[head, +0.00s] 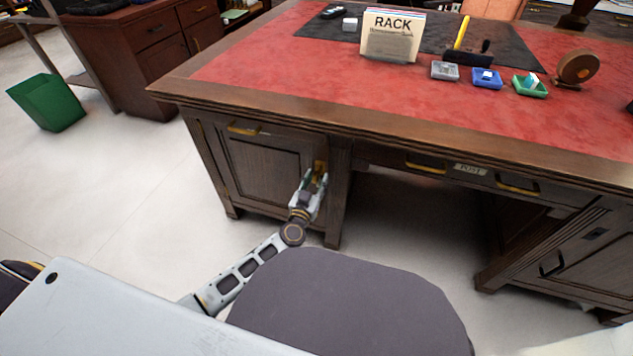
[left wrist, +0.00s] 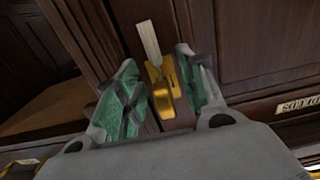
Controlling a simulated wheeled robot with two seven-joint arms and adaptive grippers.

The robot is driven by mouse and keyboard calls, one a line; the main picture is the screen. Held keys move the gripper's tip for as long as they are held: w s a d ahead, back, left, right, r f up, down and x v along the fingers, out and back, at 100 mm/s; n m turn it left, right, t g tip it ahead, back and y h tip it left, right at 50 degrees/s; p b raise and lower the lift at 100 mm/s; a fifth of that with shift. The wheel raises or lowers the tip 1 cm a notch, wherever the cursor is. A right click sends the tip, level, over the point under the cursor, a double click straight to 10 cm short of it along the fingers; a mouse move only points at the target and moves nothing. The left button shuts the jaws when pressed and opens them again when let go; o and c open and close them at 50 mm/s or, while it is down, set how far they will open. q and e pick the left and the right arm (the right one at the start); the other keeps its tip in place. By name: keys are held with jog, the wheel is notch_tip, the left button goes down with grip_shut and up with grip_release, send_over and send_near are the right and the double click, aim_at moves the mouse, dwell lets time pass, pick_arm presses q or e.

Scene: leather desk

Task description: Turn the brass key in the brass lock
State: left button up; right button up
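The brass lock (head: 320,165) is on the right edge of the desk's left cabinet door, partly hidden behind my left gripper (head: 314,183) in the head view. In the left wrist view, the brass lock plate (left wrist: 172,72) and the brass key (left wrist: 163,96) lie between the two green-padded fingers of my left gripper (left wrist: 165,92). The fingers are spread, one on each side of the key, and I see a gap, at least on the left. I cannot tell how far the key is turned. My right gripper is not in view.
The wooden desk has a red leather top (head: 300,85) with a rack card (head: 391,36), small trays (head: 487,78) and a tape roll (head: 578,68). A green bin (head: 47,102) stands at left.

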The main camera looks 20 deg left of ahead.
pick_arm(q)
jog(key=shift+w, duration=0.35)
jog(key=shift+c, duration=0.5)
grip_shut()
